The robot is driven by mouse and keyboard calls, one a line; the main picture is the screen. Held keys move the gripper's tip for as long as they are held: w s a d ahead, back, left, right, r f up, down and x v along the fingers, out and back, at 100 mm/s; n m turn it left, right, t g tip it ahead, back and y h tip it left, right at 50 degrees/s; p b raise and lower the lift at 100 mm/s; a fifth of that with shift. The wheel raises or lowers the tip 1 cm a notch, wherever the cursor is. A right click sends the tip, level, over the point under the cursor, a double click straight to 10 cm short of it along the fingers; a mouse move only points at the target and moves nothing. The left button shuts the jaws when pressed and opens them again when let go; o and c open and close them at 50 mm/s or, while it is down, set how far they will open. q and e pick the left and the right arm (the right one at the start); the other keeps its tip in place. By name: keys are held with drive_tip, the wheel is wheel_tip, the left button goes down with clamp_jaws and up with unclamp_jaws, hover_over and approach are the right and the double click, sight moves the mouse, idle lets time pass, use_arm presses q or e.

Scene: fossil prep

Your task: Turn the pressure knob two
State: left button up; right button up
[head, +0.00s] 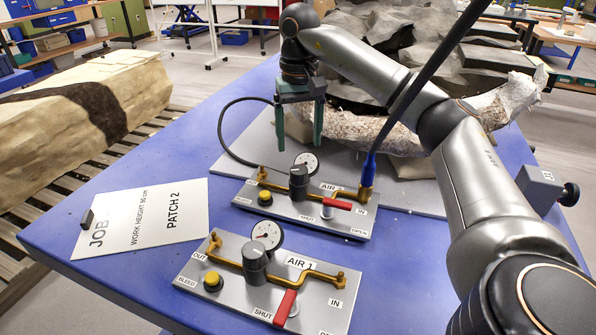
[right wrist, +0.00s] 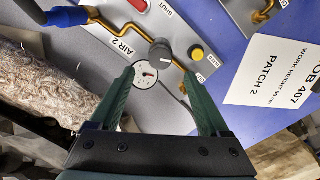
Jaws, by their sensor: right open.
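The AIR 2 panel (head: 330,218) is a grey plate on the blue table, with brass pipe, a gauge (head: 308,163) and a red SHUT/OPEN lever (head: 337,204). Its dark grey cylindrical pressure knob (head: 299,182) stands upright in front of the gauge. In the right wrist view the knob (right wrist: 161,54) shows beyond the fingertips, with the white gauge dial (right wrist: 145,74) nearer. My right gripper (head: 299,147) points down with its green fingers apart, empty, above and behind the knob, not around it. The right wrist view also shows the open fingers (right wrist: 159,76). My left gripper is out of view.
The AIR 1 panel (head: 230,303), with a similar knob (head: 255,264), sits nearer. A blue-ended hose (head: 369,172) rises from the AIR 2 inlet. A job card (head: 150,222) reads PATCH 2. A rough fossil jacket (head: 360,130) lies behind; bare blue table (head: 400,270) shows at right.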

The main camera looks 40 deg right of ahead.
sight(299, 169)
wheel_tip(299, 169, down, 8)
drive_tip(key=shift+r, duration=0.15)
drive_tip(key=shift+c, duration=0.3)
clamp_jaws()
idle(0.4)
